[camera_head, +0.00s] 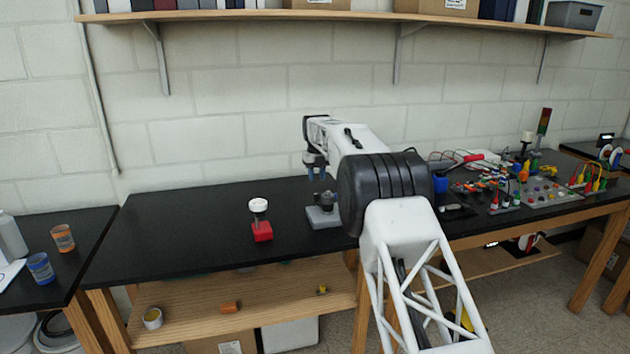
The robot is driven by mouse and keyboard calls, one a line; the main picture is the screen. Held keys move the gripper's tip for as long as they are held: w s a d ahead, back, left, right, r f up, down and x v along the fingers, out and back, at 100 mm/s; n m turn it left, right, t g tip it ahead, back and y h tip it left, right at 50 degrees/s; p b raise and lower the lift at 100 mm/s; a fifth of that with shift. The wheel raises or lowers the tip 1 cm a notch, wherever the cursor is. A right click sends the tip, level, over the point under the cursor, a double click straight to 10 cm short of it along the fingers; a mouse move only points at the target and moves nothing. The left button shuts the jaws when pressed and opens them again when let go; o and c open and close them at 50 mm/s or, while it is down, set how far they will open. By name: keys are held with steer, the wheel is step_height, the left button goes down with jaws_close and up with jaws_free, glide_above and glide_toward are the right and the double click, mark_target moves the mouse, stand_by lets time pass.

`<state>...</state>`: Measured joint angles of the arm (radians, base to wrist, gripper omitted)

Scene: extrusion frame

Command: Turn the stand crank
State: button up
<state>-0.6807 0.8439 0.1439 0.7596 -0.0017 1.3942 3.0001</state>
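My gripper (316,174) points down above the black table, left of my arm's white and black links. Just below it stands a grey block (322,217) with a dark part (326,200) on top. This may be the stand with its crank, but it is too small to be sure. The fingertips seem to be above or close to the dark part; I cannot tell whether they touch. My arm hides the area right of the grey block. To the left, a red block (262,232) carries a white round knob (258,205) on a short dark stem.
The black tabletop (170,230) is clear on the left. At the right are a board with coloured parts (545,192), cables, a blue cup (440,183) and a signal tower (543,122). A wooden shelf (250,15) hangs on the wall. Cups (63,238) stand on the left table.

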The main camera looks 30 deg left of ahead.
steer(key=shift+s+a+n, duration=0.1)
steer(key=shift+s+n, duration=0.05)
steer(key=shift+n, duration=0.25)
steer(key=c, duration=0.5)
steer(key=shift+s+n, duration=0.15)
steer(key=shift+n, duration=0.25)
jaws_close()
steer(key=s+a+n+t, duration=0.2)
steer(key=s+n, duration=0.3)
steer(key=n, duration=1.1)
steer(key=s+a+n+t, duration=0.3)
steer(key=s+n+t, duration=0.2)
steer(key=n, duration=1.2)
steer(key=shift+s+h, duration=0.3)
steer(key=shift+s, duration=0.35)
steer(key=shift+r, duration=0.1)
